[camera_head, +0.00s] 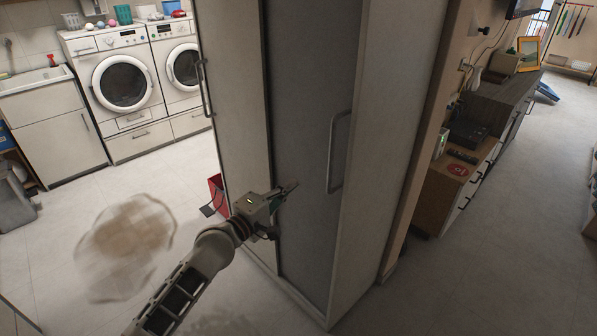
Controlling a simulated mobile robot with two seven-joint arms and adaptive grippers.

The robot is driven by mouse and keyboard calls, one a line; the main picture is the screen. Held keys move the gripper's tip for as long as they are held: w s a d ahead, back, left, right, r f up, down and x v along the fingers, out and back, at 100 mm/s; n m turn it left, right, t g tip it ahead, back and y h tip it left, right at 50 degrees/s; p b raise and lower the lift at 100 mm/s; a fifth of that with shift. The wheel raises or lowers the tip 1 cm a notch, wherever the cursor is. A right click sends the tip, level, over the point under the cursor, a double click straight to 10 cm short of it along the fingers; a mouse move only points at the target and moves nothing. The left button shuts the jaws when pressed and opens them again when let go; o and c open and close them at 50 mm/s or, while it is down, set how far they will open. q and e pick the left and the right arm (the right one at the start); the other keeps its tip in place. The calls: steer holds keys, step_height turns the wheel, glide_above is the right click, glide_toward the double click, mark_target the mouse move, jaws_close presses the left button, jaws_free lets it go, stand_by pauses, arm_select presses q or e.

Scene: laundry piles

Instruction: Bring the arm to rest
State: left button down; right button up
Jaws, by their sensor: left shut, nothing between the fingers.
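My left arm comes in from the bottom left. Its gripper (288,191) is shut and empty. In the picture it overlaps the front of a tall grey cabinet (310,75); I cannot tell whether it touches it. My right gripper is not in view.
The cabinet has bar handles, one (338,152) right of my gripper. A red object (216,190) stands on the floor behind my arm. Two washing machines (122,82) and a sink unit (50,125) line the back left. A low sideboard (448,190) stands right.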

arm_select(q)
steer(key=s+a+f+m+g+y, duration=0.1)
steer(key=s+a+f+m+y, duration=0.1)
steer(key=s+a+f+m, duration=0.3)
steer(key=s+a+f+m+g+y, duration=0.1)
steer(key=s+a+f+m+y, duration=0.2)
steer(key=s+f, duration=1.1)
steer(key=s+a+f+m+g+y, duration=0.1)
steer(key=s+a+f+m+y, duration=0.2)
steer(key=s+a+f+m, duration=0.4)
steer(key=s+a+f, duration=0.1)
steer(key=s+f, duration=0.1)
steer(key=s, duration=0.6)
steer(key=shift+a+f+g, duration=0.2)
steer(key=shift+a+g, duration=0.1)
